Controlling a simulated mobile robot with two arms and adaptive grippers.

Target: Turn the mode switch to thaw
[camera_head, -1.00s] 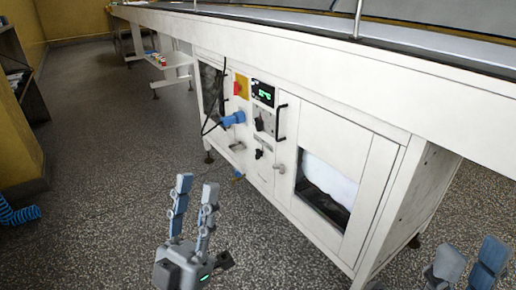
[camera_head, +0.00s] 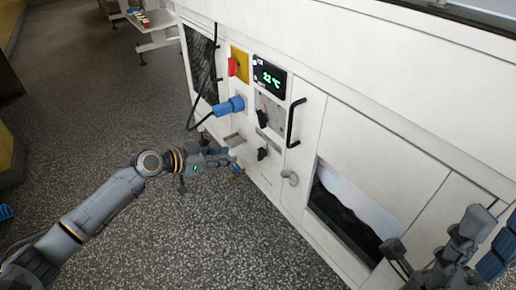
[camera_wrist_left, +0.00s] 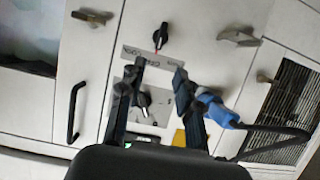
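Two black rotary knobs sit on the white machine's control panel, an upper knob (camera_head: 262,118) and a lower knob (camera_head: 262,153). In the left wrist view the picture is turned over: the lower knob (camera_wrist_left: 161,38) is at the top and the upper knob (camera_wrist_left: 143,100) is between my fingers' lengths. Small lettering lies between them, too blurred to read surely, so I cannot tell which knob is the mode switch. My left gripper (camera_head: 231,158) is open and empty, in front of the panel, left of the lower knob and apart from it. My right gripper (camera_head: 484,237) appears open and empty at lower right.
A green display (camera_head: 269,77) reads 22 °C. A red switch on a yellow plate (camera_head: 238,65), a blue plug (camera_head: 229,106) with a black cable, and a black handle (camera_head: 296,122) stick out nearby. An open compartment (camera_head: 350,214) is at right.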

